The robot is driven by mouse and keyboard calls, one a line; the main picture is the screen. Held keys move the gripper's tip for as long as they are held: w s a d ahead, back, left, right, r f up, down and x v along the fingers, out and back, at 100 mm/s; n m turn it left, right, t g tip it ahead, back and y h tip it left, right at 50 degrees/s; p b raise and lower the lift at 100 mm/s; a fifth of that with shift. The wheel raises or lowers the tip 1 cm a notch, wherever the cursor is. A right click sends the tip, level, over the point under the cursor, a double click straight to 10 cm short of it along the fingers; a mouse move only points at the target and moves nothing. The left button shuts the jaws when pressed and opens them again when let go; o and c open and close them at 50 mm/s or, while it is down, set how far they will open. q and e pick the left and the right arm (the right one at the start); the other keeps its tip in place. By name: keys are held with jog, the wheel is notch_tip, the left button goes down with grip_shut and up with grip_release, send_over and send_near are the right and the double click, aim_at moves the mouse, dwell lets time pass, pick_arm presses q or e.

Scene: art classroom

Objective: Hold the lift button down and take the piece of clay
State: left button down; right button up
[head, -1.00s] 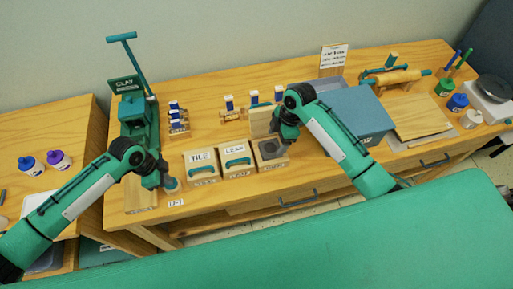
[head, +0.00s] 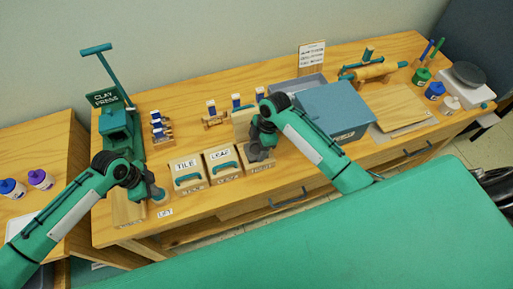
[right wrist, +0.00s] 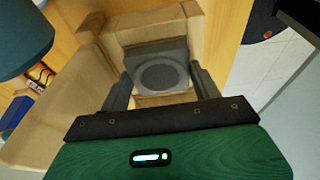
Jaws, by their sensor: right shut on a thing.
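The piece of clay (right wrist: 160,73) is a grey block with a round mark on its face. It sits at an open wooden box (right wrist: 195,30), third in a row of boxes. My right gripper (right wrist: 162,82) has one finger on each side of the clay and is shut on it. In the head view this gripper (head: 258,146) is at that box and partly covers the clay. My left gripper (head: 158,197) points down beside the LIFT label (head: 165,213), at the lift button's place. The button is mostly hidden, and the left fingers are too small to read.
The clay press (head: 118,125) stands behind my left gripper. A blue-grey box (head: 335,108) and a board (head: 398,105) lie to the right.

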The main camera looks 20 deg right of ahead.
aim_at(258, 149)
notch_tip(258, 149, up, 16)
dwell(0.8)
